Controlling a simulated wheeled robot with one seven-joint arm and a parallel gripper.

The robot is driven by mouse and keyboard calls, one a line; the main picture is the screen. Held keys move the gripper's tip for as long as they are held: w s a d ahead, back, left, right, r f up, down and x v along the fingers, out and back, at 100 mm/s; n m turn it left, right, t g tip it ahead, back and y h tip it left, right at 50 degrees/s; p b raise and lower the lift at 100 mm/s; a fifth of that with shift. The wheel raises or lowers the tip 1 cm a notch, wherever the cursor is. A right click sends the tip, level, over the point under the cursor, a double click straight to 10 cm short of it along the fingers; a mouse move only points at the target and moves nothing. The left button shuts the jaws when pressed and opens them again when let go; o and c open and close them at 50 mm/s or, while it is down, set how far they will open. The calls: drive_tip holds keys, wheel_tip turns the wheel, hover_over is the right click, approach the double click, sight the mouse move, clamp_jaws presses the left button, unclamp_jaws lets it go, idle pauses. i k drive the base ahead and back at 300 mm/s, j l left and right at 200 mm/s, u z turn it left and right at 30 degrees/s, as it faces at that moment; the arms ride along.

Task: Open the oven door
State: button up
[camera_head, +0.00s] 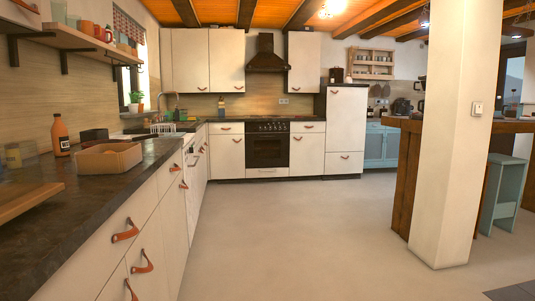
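The oven (267,147) stands in the far run of white cabinets, under a dark cooker hood. Its dark glass oven door (267,153) looks shut, with a light handle bar near its top edge. A row of knobs runs above the door, and a white drawer front sits below it. My gripper is not in this view. The oven is far off across the floor, and nothing stands in front of it.
Open floor (290,225) stretches to the oven. A counter (75,205) with leather-pull cabinets runs along the left. A white pillar (462,130), a wooden bar (410,180) and a blue stool (503,190) stand at the right.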

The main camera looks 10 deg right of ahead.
sight(251, 162)
drive_tip(key=i+z, duration=0.3)
drive_tip(key=i, duration=6.8)
drive_tip(key=i+u, duration=0.1)
drive_tip(key=i, duration=0.4)
drive_tip(key=i+l, duration=0.1)
drive_tip(key=i, duration=0.4)
drive_tip(key=i+l+u, duration=0.15)
drive_tip(key=i, duration=0.35)
drive_tip(key=i+u, duration=0.1)
drive_tip(key=i, duration=0.4)
drive_tip(key=i+l+u, duration=0.2)
drive_tip(key=k+j, duration=0.1)
